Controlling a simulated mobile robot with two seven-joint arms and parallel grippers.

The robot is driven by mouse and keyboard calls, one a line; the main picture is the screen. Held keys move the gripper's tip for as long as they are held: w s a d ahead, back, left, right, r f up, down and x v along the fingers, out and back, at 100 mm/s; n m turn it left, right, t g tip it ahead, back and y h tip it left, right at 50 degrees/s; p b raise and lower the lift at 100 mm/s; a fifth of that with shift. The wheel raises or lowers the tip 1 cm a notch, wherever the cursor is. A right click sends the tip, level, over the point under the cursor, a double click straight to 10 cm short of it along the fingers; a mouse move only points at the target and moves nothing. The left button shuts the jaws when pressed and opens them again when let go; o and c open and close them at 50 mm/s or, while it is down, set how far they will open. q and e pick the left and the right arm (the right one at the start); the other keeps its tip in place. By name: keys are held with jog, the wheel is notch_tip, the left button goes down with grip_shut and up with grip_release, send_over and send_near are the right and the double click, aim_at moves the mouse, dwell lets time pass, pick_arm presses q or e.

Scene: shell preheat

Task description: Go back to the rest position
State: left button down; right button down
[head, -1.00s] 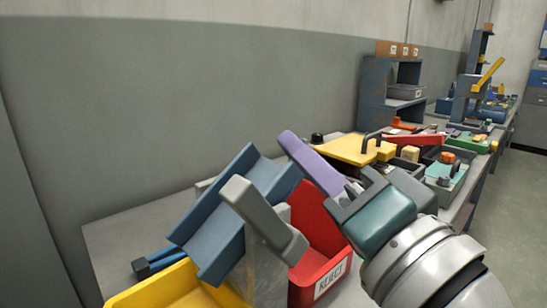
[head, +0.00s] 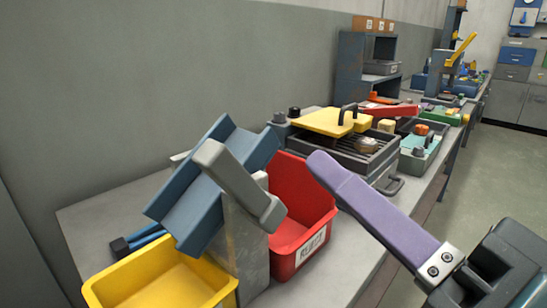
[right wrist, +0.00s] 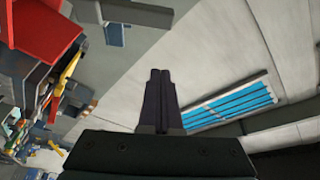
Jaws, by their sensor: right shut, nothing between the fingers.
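My right gripper (head: 322,164) reaches in from the lower right of the head view, its purple finger pointing up and left. It is above the front edge of the bench, to the right of the red bin, and holds nothing. In the right wrist view the two dark purple fingers (right wrist: 159,74) lie together with nothing between them. My left gripper is in neither view.
A blue chute (head: 215,178) with a grey bar stands by a yellow bin (head: 160,285) and a red bin (head: 287,250). Behind are a grill-like box (head: 345,150) with a yellow lid (head: 330,122) and a grey-blue shelf (head: 352,75). Open floor (head: 490,175) lies right of the bench.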

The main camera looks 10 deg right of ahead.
jog(key=s+d+f+n+g+h+p, duration=0.3)
jog(key=s+d+n+g+h+p, duration=0.15)
jog(key=s+g, duration=0.3)
jog(key=s+d+f+n+g+h+p, duration=0.3)
jog(key=s+d+n+g+p, duration=0.1)
jog(key=s+d+g+p, duration=0.3)
notch_tip(320, 180, up, 37)
jog(key=a+p, duration=0.1)
jog(key=p, duration=3.5)
jog(key=shift+w+a+g, duration=0.25)
jog(key=shift+a+g, duration=0.1)
jog(key=shift+a, duration=0.05)
